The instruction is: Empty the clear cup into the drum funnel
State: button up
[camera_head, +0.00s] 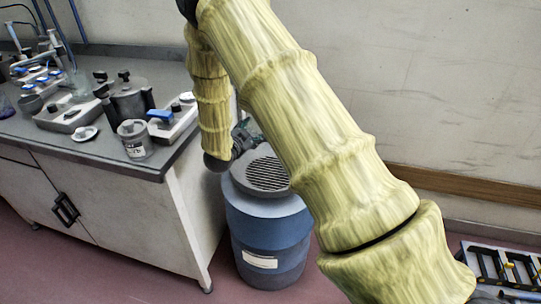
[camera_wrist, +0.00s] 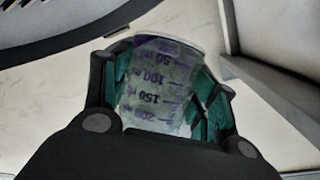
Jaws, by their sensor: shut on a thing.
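The clear cup (camera_wrist: 158,75), with purple measuring marks, is between the green fingers of my gripper (camera_wrist: 162,95) in the wrist view. My gripper is shut on it. I cannot tell whether it holds anything or how far it is tilted. In the head view my gripper (camera_head: 246,138) is just above the far left side of the drum funnel, partly hidden by my arm, and the cup is not clearly seen. The drum funnel (camera_head: 266,176) is grey with a slotted grate and sits on top of a blue drum (camera_head: 262,228).
A lab bench (camera_head: 110,160) stands left of the drum, with a labelled jar (camera_head: 135,140), a dark pot (camera_head: 128,102) and several instruments. A wall is behind. A rack (camera_head: 500,265) is at the lower right. Red floor is clear in front of the drum.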

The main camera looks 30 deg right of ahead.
jog(key=shift+w+a+f+n+g+p, duration=0.1)
jog(key=shift+w+f+n+g+p, duration=0.35)
jog(key=shift+p, duration=0.55)
jog(key=shift+w+a+f+n+g+p, duration=0.1)
jog(key=shift+w+n+g+p, duration=0.15)
jog(key=shift+w+n+p, duration=0.55)
jog(key=shift+s+r+p, duration=0.15)
jog(key=shift+s+p, duration=0.05)
jog(key=shift+p, duration=0.25)
jog(key=r+p, duration=0.3)
jog(key=w+r+n+g+p, duration=0.1)
jog(key=r+p, duration=0.2)
jog(key=p, duration=0.1)
jog(key=w+r+n+g+p, duration=0.1)
jog(key=r+p, duration=0.2)
jog(key=p, duration=0.1)
jog(key=shift+a+r, duration=0.2)
jog(key=shift+r, duration=0.15)
jog(key=shift+y, duration=0.3)
